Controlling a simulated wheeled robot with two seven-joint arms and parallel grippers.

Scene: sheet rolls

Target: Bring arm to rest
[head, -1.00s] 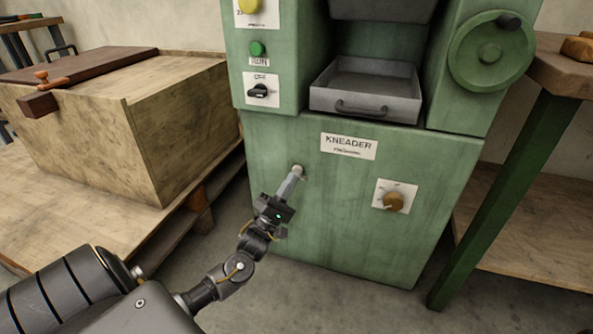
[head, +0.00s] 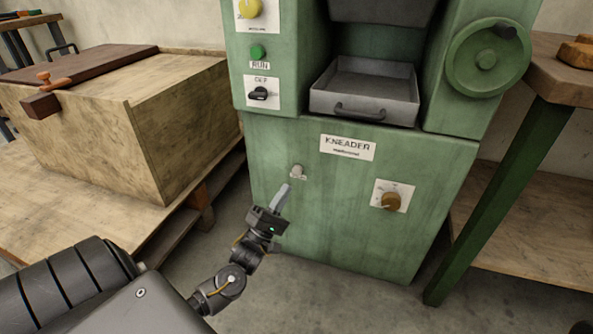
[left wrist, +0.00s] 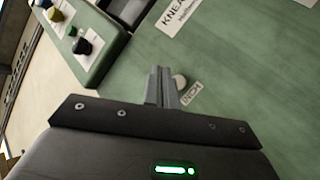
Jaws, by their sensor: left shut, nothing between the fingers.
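My left gripper (head: 284,190) is shut and empty. Its fingertips are a short way below and left of a small round grey button (head: 297,171) on the green kneader's front panel (head: 330,220). In the left wrist view my shut fingers (left wrist: 162,72) partly overlap the button (left wrist: 180,82), which has a small label (left wrist: 191,93) beside it. My right gripper is not in view.
The kneader also carries a brown knob (head: 390,202), a grey tray (head: 365,90), a black switch (head: 260,94), a green button (head: 258,53) and a handwheel (head: 488,58). A wooden crate (head: 180,130) stands left. A green-legged table (head: 510,190) stands right.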

